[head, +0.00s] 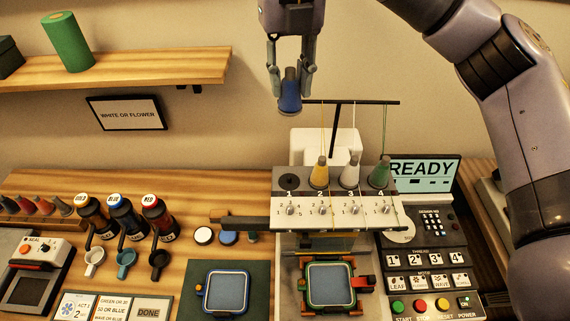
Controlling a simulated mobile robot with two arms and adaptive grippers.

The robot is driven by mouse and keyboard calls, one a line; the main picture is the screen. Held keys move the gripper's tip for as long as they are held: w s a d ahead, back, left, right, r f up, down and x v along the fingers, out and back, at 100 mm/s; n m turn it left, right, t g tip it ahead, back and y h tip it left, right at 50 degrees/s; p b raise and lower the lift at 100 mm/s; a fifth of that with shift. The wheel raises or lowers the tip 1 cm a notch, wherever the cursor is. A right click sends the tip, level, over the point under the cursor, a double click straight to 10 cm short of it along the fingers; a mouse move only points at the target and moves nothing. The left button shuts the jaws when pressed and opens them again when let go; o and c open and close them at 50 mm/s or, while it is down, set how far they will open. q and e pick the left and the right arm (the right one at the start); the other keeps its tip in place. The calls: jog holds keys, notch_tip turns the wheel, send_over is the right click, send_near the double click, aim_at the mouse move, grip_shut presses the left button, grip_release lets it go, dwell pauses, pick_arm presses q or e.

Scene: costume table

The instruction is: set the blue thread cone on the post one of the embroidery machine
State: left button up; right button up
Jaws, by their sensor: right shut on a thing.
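My right gripper (291,68) is shut on the blue thread cone (290,97). It holds the cone upright or nearly so, high above the embroidery machine (340,215), left of the dark thread stand. Post one (289,181), at the left end of the machine's top, is bare. The cone hangs well above it and apart from it in the picture. Posts two, three and four carry a yellow cone (320,174), a white cone (349,173) and a green cone (380,173). My left gripper is not in view.
The dark thread stand (337,130) rises behind the cones, with threads running down. A control panel (430,260) with a READY screen (424,171) stands at right. A shelf (150,70) is at upper left.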

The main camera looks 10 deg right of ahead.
jog(key=f+p, duration=0.3)
jog(key=f, duration=1.2)
jog(key=shift+s, duration=0.2)
jog(key=shift+f, duration=0.3)
notch_tip(320, 180, down, 3)
jog(key=shift+s+f+p, duration=0.1)
jog(key=shift+f+p, duration=0.1)
jog(key=shift+p, duration=0.4)
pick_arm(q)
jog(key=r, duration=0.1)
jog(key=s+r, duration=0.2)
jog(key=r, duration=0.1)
pick_arm(e)
jog(key=shift+f, duration=0.4)
jog(key=o, duration=1.1)
jog(key=shift+f, duration=0.1)
